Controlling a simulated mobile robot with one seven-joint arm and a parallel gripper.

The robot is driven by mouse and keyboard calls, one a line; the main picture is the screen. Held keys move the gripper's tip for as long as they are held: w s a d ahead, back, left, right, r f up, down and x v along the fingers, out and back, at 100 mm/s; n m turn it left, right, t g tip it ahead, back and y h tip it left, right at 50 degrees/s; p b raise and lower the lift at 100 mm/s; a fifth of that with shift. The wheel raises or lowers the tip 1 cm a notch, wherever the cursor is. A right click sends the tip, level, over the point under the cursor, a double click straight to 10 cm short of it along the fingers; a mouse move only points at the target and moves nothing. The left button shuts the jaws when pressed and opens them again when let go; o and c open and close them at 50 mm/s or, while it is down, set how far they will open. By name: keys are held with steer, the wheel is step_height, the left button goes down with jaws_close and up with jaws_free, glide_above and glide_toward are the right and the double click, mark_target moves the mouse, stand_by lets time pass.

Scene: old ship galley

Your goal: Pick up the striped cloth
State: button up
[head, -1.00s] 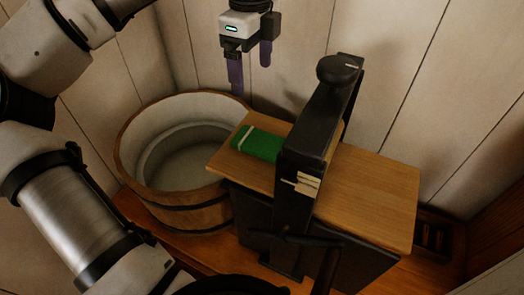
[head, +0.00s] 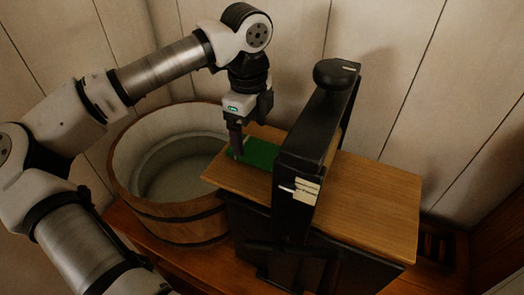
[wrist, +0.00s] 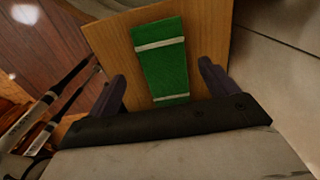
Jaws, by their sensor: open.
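The striped cloth (head: 262,154) is a green strip with white bands, lying flat on a wooden board (head: 375,205). In the head view, the black upright frame stands over the board beside the cloth's right end and may hide part of it. The cloth also shows in the wrist view (wrist: 163,72), between the two dark fingers. My gripper (head: 238,148) points down above the cloth's left end. It is open, with a finger on each side of the cloth in the wrist view (wrist: 162,76). I cannot tell whether the fingers touch the cloth or board.
The black upright frame (head: 304,150) with a knob on top crosses the board just right of the cloth. A round wooden tub (head: 175,215) stands left of the board. Pale plank walls (head: 400,60) close in behind. The board's right part is bare.

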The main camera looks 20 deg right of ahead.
mark_target(251, 147)
steer(key=shift+w+d+f+p, duration=0.15)
steer(key=shift+f+p, duration=0.55)
steer(key=shift+f, duration=1.55)
steer(key=c, duration=1.2)
steer(key=shift+o, duration=0.2)
steer(key=shift+w, duration=0.1)
